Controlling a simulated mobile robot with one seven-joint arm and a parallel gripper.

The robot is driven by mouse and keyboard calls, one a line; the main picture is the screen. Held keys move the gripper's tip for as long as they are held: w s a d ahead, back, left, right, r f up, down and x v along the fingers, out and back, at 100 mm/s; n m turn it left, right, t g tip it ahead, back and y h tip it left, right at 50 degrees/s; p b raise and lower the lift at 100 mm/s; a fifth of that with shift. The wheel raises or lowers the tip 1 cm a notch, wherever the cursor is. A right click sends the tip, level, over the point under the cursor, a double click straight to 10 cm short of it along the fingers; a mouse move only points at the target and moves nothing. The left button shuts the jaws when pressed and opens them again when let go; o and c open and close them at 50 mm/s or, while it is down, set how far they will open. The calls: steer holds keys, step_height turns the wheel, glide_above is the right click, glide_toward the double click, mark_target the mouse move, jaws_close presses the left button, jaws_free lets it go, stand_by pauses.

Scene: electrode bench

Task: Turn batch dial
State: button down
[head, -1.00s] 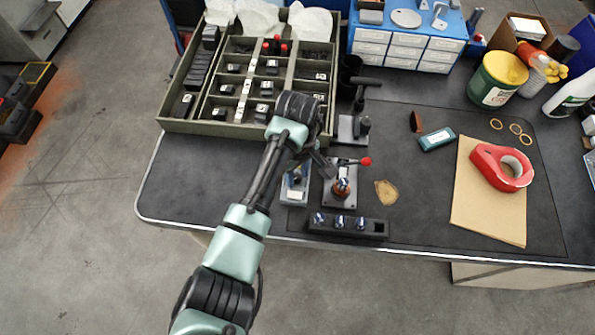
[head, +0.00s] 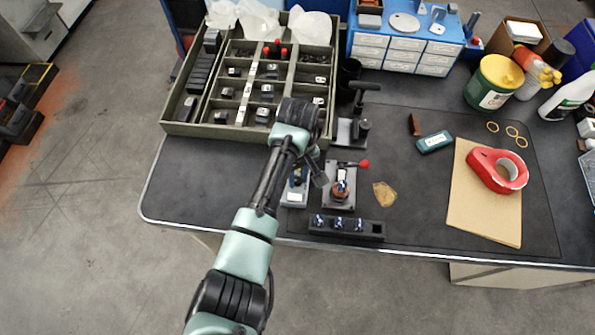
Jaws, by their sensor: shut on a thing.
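A small grey-blue unit with a white label (head: 293,197) stands near the table's front edge. I take it to be the one that carries the batch dial, a small dark part (head: 297,182) at its upper end. My gripper (head: 304,176) is over that end, pointing down and shut on the dial. My own wrist covers most of the contact, so the fingertips and the dial's angle are hard to make out. Directly right is a grey fixture (head: 340,203) with a red-knobbed lever (head: 365,164) and a copper-coloured part.
A black holder (head: 375,229) with several silver-blue pieces lies in front. A compartment tray (head: 180,130) stands behind left, and a black stand (head: 345,130) behind right. A tan chip (head: 384,194), a teal box (head: 435,142) and a red tape dispenser (head: 490,168) lie right.

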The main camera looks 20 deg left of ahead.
steer(key=m+p, duration=0.2)
steer(key=m, duration=0.4)
steer(key=shift+r+p, duration=0.1)
steer(key=shift+p, duration=0.2)
steer(key=m+p, duration=0.1)
steer(key=m, duration=0.5)
steer(key=shift+m, duration=0.4)
steer(key=m+p, duration=0.1)
steer(key=m, duration=0.7)
steer(key=shift+m, duration=0.3)
steer(key=c, duration=1)
jaws_free()
steer(key=shift+p, duration=0.3)
